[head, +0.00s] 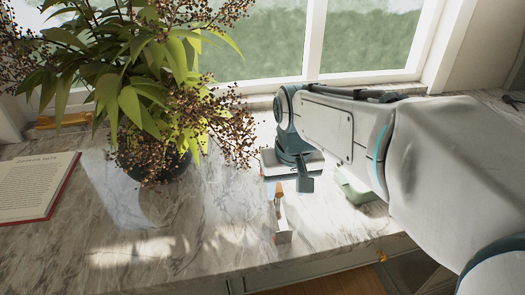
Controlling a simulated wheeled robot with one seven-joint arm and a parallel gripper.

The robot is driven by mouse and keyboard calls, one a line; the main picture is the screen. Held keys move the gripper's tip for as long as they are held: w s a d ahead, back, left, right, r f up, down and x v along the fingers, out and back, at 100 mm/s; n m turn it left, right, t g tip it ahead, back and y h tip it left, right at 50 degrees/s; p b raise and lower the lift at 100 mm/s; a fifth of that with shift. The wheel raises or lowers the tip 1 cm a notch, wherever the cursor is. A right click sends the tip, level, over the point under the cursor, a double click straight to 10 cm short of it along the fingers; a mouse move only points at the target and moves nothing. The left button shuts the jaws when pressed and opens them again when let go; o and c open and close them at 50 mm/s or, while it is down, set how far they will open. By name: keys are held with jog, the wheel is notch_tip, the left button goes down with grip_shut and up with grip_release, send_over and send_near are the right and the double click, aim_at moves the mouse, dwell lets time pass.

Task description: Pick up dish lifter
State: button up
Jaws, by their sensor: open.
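A small upright grey object with an orange-brown top, which looks like the dish lifter (282,222), is on the marble counter near its front edge in the head view. My gripper (299,183) points down just behind and above it, slightly to the right. The jaws are open. One dark finger shows clearly; the other is hard to make out. I see nothing held between them. The gap between the gripper and the lifter cannot be judged exactly.
A large leafy plant (140,85) in a dark pot stands to the left. An open book (36,188) lies at the far left. A pale green item (354,187) sits right of my gripper, partly behind my arm. The counter's front left (130,250) is clear. A window is behind.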

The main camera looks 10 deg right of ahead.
jog(key=w+r+g+p, duration=0.2)
jog(key=w+r, duration=0.4)
jog(key=w, duration=0.3)
jog(key=f, duration=1.3)
jog(key=shift+w+f+p, duration=0.25)
jog(key=shift+w+p, duration=0.1)
jog(key=shift+p, duration=0.05)
grip_shut()
